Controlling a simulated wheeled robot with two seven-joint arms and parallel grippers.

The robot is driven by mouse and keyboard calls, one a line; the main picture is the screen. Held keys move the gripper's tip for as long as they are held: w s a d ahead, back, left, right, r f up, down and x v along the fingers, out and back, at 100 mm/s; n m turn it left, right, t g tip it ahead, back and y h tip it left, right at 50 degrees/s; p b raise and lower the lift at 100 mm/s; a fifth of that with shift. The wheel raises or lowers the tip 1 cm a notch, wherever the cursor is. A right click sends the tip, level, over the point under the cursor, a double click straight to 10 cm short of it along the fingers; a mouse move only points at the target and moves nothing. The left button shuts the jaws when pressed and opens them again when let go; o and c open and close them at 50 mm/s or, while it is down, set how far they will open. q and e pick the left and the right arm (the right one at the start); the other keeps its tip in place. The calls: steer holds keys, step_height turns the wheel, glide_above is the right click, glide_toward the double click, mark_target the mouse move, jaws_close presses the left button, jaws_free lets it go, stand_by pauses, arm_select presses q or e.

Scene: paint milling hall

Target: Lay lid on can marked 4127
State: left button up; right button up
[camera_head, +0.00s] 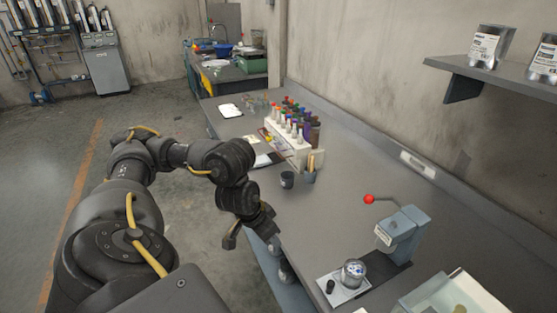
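A small metal can (353,273) with a blue-and-white top or contents stands on a light plate (341,294) at the front of the bench. Labelled cans stand on the wall shelf, one silver can (487,47) and another can (544,62) at the right edge. No label is readable, so I cannot tell which can is marked 4127. I cannot make out a separate lid. My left gripper (251,234) points down at the bench's left edge, fingers apart and empty, well left of the small can. My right gripper is not in view.
A grey press (398,235) with a red-knobbed lever stands behind the small can. An open bin (405,306) is at bottom right. The bench middle is clear.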

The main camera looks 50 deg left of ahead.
arm_select(q)
steer(key=shift+s+r, duration=0.1)
steer(key=shift+s, duration=0.15)
steer(key=w+d+r+m+h+b, duration=0.1)
steer(key=w+d, duration=0.3)
steer(key=d, duration=0.4)
steer(key=w+d+r+m+b, duration=0.1)
steer(key=w+d+m, duration=0.3)
steer(key=d, duration=0.5)
steer(key=shift+d+r+g+h, duration=0.2)
steer(key=shift+r+g+h, duration=0.2)
steer(key=shift+r, duration=0.4)
